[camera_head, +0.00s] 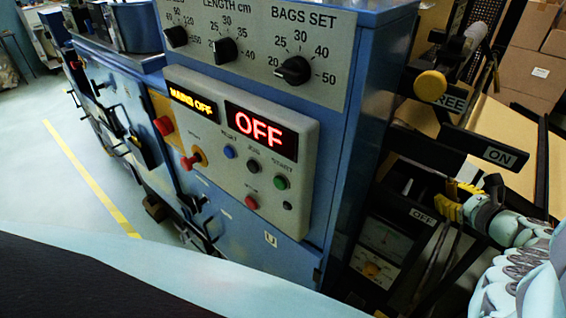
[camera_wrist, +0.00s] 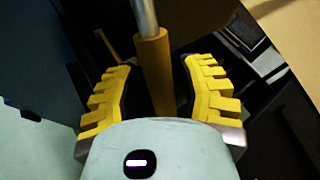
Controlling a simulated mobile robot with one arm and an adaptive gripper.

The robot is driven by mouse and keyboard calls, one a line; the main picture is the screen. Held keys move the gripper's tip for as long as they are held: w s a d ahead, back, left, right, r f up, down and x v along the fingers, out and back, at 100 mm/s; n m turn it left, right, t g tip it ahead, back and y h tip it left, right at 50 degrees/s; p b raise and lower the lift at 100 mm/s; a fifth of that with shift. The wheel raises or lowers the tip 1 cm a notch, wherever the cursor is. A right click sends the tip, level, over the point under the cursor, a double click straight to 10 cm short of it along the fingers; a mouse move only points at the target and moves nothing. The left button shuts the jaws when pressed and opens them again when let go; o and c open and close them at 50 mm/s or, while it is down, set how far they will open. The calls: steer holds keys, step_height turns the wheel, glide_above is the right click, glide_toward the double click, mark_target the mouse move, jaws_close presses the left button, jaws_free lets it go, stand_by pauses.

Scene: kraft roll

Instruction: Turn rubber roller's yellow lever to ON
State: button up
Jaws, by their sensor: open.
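My gripper (camera_head: 457,199) is at the lower right of the head view, beside the OFF label (camera_head: 423,217) and below the ON label (camera_head: 500,156). In the wrist view my gripper (camera_wrist: 158,62) is open, with one yellow ribbed finger on each side. The yellow lever grip (camera_wrist: 155,75) stands between the fingers, with a gap to each. A metal rod (camera_wrist: 146,18) runs out of the grip at the top. The grip's lower end is hidden behind my gripper body. In the head view I cannot tell the lever from the yellow fingers.
A round yellow knob (camera_head: 430,85) sits by the FREE label, above my gripper. A meter box (camera_head: 385,240) is below left of my gripper. Cardboard boxes (camera_head: 535,75) stand behind.

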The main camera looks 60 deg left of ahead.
steer(key=shift+o, duration=0.2)
jaws_close()
steer(key=shift+d+r+p, duration=0.15)
steer(key=shift+d+p, duration=0.05)
steer(key=shift+p, duration=0.4)
steer(key=shift+w+d+r+n+h+p, duration=0.3)
steer(key=shift+d+r+h+p, duration=0.3)
steer(key=shift+p, duration=0.65)
steer(key=w+d+r+n+t+h+p, duration=0.1)
steer(key=d+r+n+h+p, duration=0.2)
steer(key=r+h+p, duration=0.6)
steer(key=shift+w+d+r+n+t+h+p, duration=0.2)
steer(key=shift+d+n+t+h+p, duration=0.25)
steer(key=shift+d+p, duration=0.65)
steer(key=shift+a, duration=0.1)
steer(key=shift+c, duration=0.2)
jaws_free()
